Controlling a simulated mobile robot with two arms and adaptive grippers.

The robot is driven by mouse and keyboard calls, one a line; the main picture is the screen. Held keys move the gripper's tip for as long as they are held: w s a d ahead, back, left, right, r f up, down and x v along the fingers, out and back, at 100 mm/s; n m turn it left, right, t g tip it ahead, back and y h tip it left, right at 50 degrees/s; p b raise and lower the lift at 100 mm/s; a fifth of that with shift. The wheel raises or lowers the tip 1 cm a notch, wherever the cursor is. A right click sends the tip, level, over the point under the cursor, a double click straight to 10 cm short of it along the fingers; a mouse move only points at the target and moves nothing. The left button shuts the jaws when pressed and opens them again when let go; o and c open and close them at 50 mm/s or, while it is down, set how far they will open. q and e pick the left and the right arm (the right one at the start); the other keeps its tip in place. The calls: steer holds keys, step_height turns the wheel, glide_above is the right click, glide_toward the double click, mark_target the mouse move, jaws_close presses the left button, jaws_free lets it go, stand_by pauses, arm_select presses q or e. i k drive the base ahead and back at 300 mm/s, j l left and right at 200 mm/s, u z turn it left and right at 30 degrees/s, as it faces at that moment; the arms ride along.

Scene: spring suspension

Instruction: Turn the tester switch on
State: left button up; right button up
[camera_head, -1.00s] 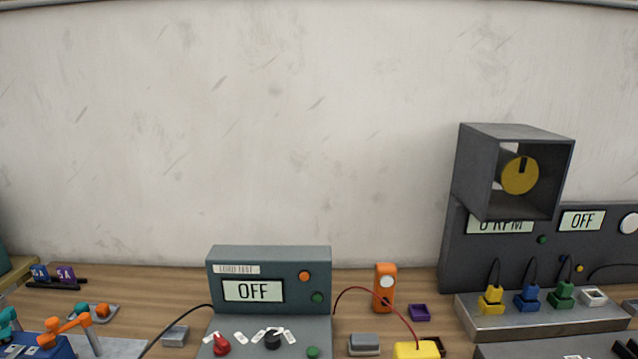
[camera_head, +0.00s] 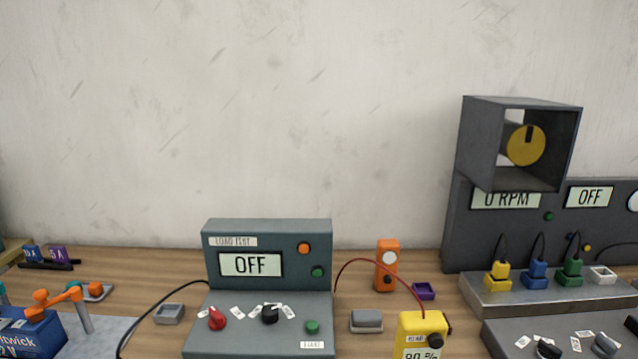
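The tester is a dark grey-green box labelled LOAD TEST (camera_head: 232,241), standing on the bench at the middle of the head view. Its display (camera_head: 250,265) reads OFF. On its sloped front are a red knob (camera_head: 217,319) and a black knob (camera_head: 270,315), with small white labels around them. A green button (camera_head: 312,327) sits at the right above a START label. An orange light (camera_head: 304,249) and a green light (camera_head: 318,272) are beside the display. I cannot tell which control is the switch. Neither gripper is in view.
A yellow meter (camera_head: 422,326) with a red lead stands right of the tester. An orange device (camera_head: 387,266) is behind it. A large panel (camera_head: 462,235) with a boxed yellow disc and several coloured plugs is at the right. A blue battery box (camera_head: 35,335) is at the left.

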mark_target(217, 321)
steer(key=l+u, duration=0.1)
steer(key=u, duration=0.25)
steer(key=k+l+u, duration=0.1)
steer(key=u, duration=0.25)
